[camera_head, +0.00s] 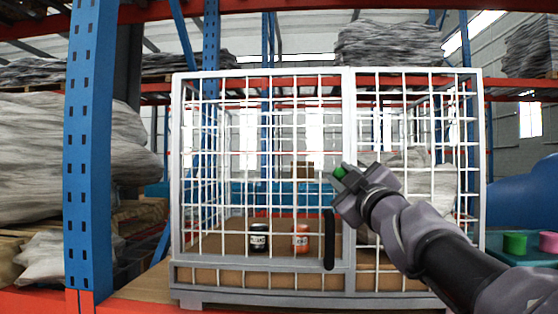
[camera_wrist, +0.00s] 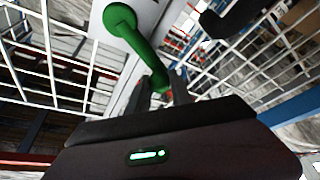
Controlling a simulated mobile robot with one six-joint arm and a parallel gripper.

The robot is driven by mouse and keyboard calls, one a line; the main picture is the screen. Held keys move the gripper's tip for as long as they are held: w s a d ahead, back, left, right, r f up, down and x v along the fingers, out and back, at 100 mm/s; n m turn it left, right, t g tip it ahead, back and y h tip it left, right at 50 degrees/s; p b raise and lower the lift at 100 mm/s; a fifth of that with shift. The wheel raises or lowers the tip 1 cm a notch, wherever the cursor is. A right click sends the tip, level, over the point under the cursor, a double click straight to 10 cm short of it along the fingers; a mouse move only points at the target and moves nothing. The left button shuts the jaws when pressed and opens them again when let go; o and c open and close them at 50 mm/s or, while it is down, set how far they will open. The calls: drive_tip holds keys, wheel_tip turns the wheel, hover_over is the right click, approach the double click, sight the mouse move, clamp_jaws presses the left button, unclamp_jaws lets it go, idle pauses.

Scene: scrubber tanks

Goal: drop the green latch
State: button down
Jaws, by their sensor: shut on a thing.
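The green latch (camera_wrist: 138,38) is a bent green bar on a light grey plate on the cage's frame. In the wrist view its round pivot end is at the upper left and its arm runs down to my gripper (camera_wrist: 167,93). My gripper is shut on the lower end of the latch. In the head view my gripper (camera_head: 345,177) is at the cage's middle post, and only a small green piece of the latch (camera_head: 339,171) shows beside it. The rest of the latch is hidden by the gripper there.
The white wire cage (camera_head: 262,71) stands on a shelf. A black handle (camera_head: 329,240) is on its door, below my gripper. Inside are a dark can (camera_head: 259,237) and an orange can (camera_head: 301,238). A blue rack post (camera_head: 90,150) stands at left. Green (camera_head: 515,243) and pink cups (camera_head: 548,242) are at right.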

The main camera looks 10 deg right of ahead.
drive_tip(key=f+n+p, duration=0.1)
drive_tip(key=n, duration=0.1)
drive_tip(key=f+n+g+y, duration=0.1)
drive_tip(key=n, duration=0.1)
drive_tip(key=shift+w+a+p, duration=0.1)
drive_tip(key=shift+a+p, duration=0.25)
drive_tip(key=shift+a+f+n+g+y+p, duration=0.1)
drive_tip(key=shift+f+n+g+y+p, duration=0.25)
drive_tip(key=shift+f+n+p, duration=0.75)
drive_tip(key=shift+r+n+b, duration=0.1)
drive_tip(key=shift+n+b, duration=0.3)
drive_tip(key=shift+b, duration=0.1)
drive_tip(key=c, duration=1.5)
unclamp_jaws()
drive_tip(key=o, duration=0.4)
drive_tip(key=shift+w, duration=0.15)
drive_tip(key=shift+c, duration=0.2)
drive_tip(key=shift+w+g, duration=0.1)
drive_tip(key=shift+g, duration=0.15)
